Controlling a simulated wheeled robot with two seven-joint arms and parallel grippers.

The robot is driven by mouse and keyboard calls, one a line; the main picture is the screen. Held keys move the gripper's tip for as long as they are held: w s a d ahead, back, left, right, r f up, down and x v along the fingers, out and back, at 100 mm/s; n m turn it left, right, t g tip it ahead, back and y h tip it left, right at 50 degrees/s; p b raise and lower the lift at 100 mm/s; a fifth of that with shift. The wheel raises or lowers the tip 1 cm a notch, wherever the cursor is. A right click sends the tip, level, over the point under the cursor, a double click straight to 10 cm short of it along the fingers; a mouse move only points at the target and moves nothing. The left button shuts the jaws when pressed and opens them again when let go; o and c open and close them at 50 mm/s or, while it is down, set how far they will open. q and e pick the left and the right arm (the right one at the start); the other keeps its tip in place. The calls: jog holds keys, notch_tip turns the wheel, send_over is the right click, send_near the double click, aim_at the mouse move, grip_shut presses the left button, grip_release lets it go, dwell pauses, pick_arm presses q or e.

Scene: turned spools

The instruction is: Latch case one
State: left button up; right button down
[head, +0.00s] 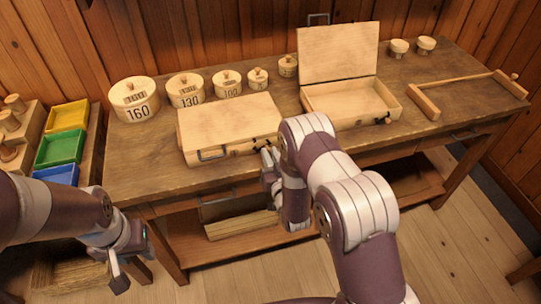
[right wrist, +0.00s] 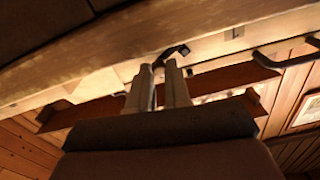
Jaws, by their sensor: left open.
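The left wooden case (head: 230,122) lies on the bench with its lid down. My right gripper (head: 266,160) is at that front right corner, partly hidden by my arm. In the right wrist view its two fingers (right wrist: 160,68) are close together, with the dark latch (right wrist: 178,51) between them. Whether the latch is fastened I cannot tell. My left gripper (head: 130,268) is open and empty, low in front of the bench.
A second case (head: 350,105) stands open at the right, its lid upright. Round lidded boxes marked 160 (head: 137,105), 130 (head: 186,92) and 100 line the back left. A wooden frame (head: 465,80) lies at the right. Coloured trays (head: 62,147) stand left. The bench's front left is clear.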

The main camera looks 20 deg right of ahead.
aim_at(257, 139)
jog(key=shift+r+n, duration=0.1)
jog(key=shift+n, duration=0.2)
jog(key=n, duration=0.3)
jog(key=r+n, duration=0.1)
jog(key=shift+a+r+n+b, duration=0.1)
jog(key=shift+a+n+b, duration=0.2)
jog(key=shift+b, duration=0.05)
jog(key=n, duration=0.3)
jog(key=a+r+n, duration=0.1)
jog(key=shift+b, duration=0.35)
jog(key=shift+s+a+r+n, duration=0.1)
jog(key=shift+a+n, duration=0.05)
jog(key=shift+n, duration=0.6)
jog(key=shift+a+n, duration=0.15)
jog(key=shift+n, duration=0.6)
jog(key=c, duration=1.1)
grip_release()
jog(key=shift+o, duration=0.2)
